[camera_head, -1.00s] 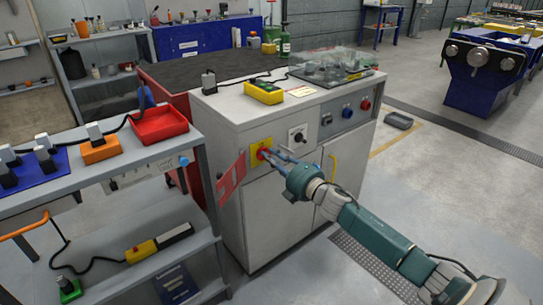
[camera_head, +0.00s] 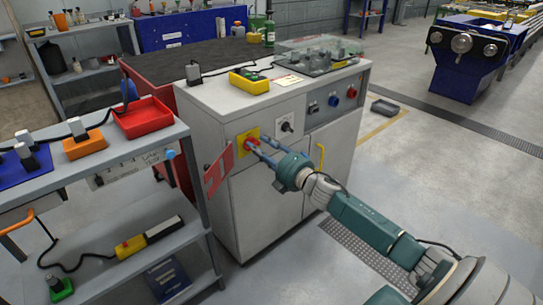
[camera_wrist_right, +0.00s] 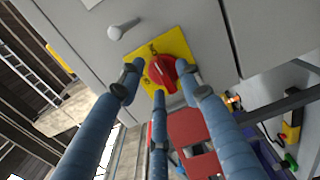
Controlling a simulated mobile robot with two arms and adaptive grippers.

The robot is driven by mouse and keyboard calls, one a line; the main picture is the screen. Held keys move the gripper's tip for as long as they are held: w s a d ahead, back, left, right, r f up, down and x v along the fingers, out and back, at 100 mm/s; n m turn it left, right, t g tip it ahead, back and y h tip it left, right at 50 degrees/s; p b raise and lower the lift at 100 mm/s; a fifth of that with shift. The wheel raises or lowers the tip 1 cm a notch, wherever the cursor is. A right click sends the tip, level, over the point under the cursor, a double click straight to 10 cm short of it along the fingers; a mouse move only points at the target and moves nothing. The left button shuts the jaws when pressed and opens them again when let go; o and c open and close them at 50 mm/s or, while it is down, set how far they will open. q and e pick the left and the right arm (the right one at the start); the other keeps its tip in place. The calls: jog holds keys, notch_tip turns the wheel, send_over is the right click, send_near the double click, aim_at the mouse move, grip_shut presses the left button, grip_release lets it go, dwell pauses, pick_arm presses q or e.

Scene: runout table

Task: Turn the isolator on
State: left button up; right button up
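The isolator is a red rotary knob (camera_head: 252,142) on a yellow plate (camera_head: 241,138), on the front of the grey cabinet (camera_head: 262,195). In the right wrist view, the knob (camera_wrist_right: 161,73) sits on the yellow plate (camera_wrist_right: 175,45), with partly readable lettering. My right gripper (camera_head: 259,145) reaches it from the front right. Its blue fingers (camera_wrist_right: 160,80) are spread around the knob, one at each side and one below. A narrow gap shows at the left finger; the right finger is at the knob's edge, contact unclear. My left gripper is out of view.
A black selector switch (camera_head: 287,127) is right of the isolator, and a yellow handle (camera_head: 320,158) is below right. A grey shelf cart (camera_head: 185,215) stands close at the left.

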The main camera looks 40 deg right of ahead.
jog(key=s, duration=1.1)
jog(key=shift+s+d, duration=0.2)
jog(key=shift+d, duration=0.25)
jog(key=shift+f, duration=0.1)
